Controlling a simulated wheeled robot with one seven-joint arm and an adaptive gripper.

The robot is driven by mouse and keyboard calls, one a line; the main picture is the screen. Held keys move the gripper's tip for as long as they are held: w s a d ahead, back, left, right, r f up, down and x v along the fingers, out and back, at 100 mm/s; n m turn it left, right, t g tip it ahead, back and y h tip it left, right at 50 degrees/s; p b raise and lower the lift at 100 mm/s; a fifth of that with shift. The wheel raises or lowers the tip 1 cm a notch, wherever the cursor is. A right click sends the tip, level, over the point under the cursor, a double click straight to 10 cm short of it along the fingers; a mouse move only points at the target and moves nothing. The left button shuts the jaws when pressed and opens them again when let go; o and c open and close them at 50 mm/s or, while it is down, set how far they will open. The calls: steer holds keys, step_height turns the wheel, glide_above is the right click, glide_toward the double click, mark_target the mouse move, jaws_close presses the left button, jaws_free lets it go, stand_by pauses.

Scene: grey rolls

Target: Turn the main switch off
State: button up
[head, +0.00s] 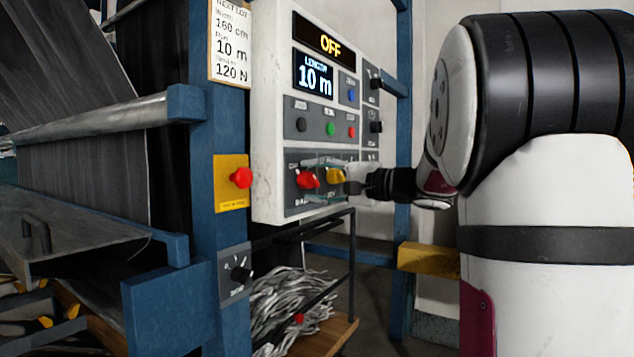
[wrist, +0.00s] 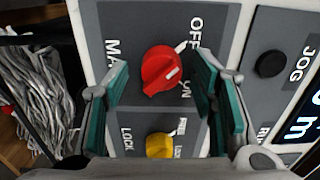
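The main switch is a red rotary knob (head: 308,179) low on the white control panel. It also shows in the wrist view (wrist: 160,70), beside OFF and ON labels. Its white mark sits on the right side, between the two labels; I cannot tell exactly which it points at. My gripper (wrist: 163,72) is open, its two green-padded fingers on either side of the red knob, with gaps visible between pads and knob. In the head view my gripper (head: 338,184) is in front of the panel's lower part, small and partly hidden.
A yellow knob (wrist: 159,145) with LOCK lettering sits close to the red one. A red button on a yellow plate (head: 240,178) is on the blue post. The panel's upper display (head: 330,42) reads OFF. Coloured push buttons (head: 330,128) sit above the knobs.

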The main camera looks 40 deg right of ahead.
steer(key=shift+s+d, duration=0.1)
steer(key=v, duration=1.1)
steer(key=shift+s, duration=0.4)
steer(key=shift+d, duration=0.1)
